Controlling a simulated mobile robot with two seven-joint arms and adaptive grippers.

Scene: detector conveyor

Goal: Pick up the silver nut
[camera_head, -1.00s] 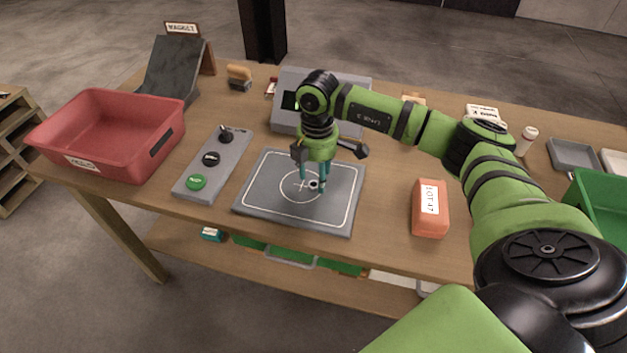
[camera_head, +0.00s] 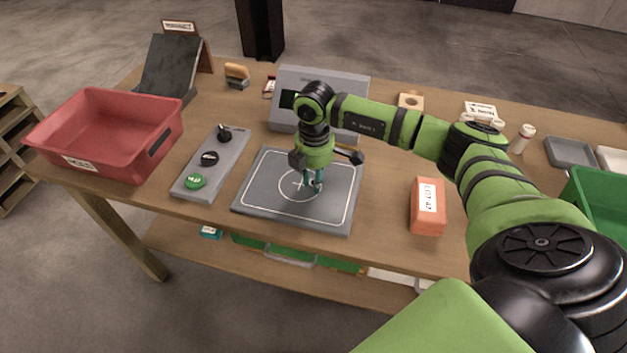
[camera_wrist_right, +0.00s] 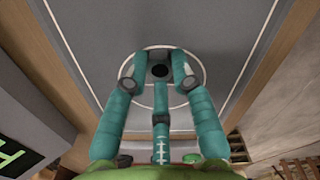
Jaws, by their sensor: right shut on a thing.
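The silver nut (camera_wrist_right: 159,58) shows in the right wrist view as a small grey piece with a dark round hole. It sits between the teal fingertips of my right gripper (camera_wrist_right: 158,80), which is shut on it. In the head view my right gripper (camera_head: 314,186) points down at the grey plate (camera_head: 255,203), right of the white cross. The fingers hide most of the nut there, and I cannot tell whether it still touches the plate. My left gripper is not in view.
A button panel (camera_head: 222,160) and a red bin (camera_head: 80,140) stand left of the plate. A grey display box (camera_head: 350,88) stands behind it. An orange box (camera_head: 428,215) lies to the right, and a green bin (camera_head: 598,205) is at the far right.

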